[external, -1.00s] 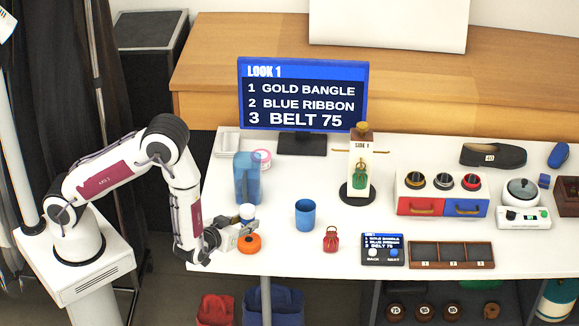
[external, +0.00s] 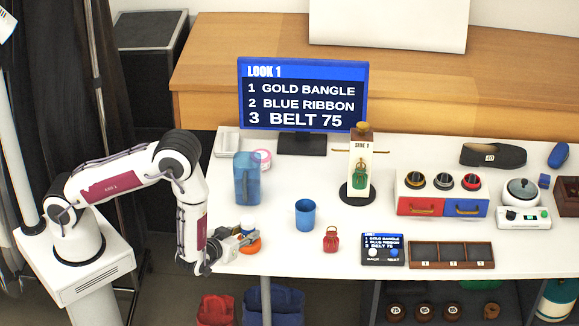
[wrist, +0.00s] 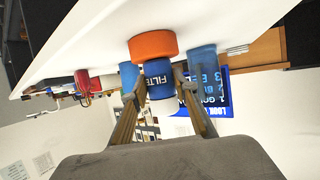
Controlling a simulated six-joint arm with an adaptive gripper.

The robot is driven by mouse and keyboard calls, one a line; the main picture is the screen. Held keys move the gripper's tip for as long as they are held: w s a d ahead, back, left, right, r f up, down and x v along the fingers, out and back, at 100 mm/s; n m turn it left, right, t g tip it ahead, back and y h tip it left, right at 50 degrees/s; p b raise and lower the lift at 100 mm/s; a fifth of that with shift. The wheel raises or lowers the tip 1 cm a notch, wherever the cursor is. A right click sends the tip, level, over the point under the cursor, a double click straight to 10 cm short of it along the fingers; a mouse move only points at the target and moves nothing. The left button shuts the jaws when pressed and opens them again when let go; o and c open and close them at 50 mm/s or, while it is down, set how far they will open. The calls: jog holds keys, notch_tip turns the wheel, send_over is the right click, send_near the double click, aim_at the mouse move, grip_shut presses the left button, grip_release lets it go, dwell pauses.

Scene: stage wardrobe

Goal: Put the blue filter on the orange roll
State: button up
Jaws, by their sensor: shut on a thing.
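The blue filter (wrist: 158,79), a small blue-and-white cylinder lettered "FILTER", is between the two fingers of my gripper (wrist: 155,86), which is shut on it. In the external view the filter (external: 248,227) is upright, directly above the orange roll (external: 252,246), with my gripper (external: 244,236) reaching it from the left. The orange roll (wrist: 152,45) lies on the white table near its front left edge. The filter's lower end meets the roll in the wrist view; I cannot tell whether its weight rests there. My gripper hides part of the roll.
A blue pitcher (external: 247,180) stands behind the roll, and a blue cup (external: 305,214) stands to its right. The monitor (external: 303,93) stands at the back. The table between roll and cup is clear.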

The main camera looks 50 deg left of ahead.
jog(key=shift+f, duration=0.1)
jog(key=o, duration=1.1)
jog(key=shift+s+r, duration=0.1)
jog(key=shift+r, duration=0.1)
jog(key=shift+v, duration=5.9)
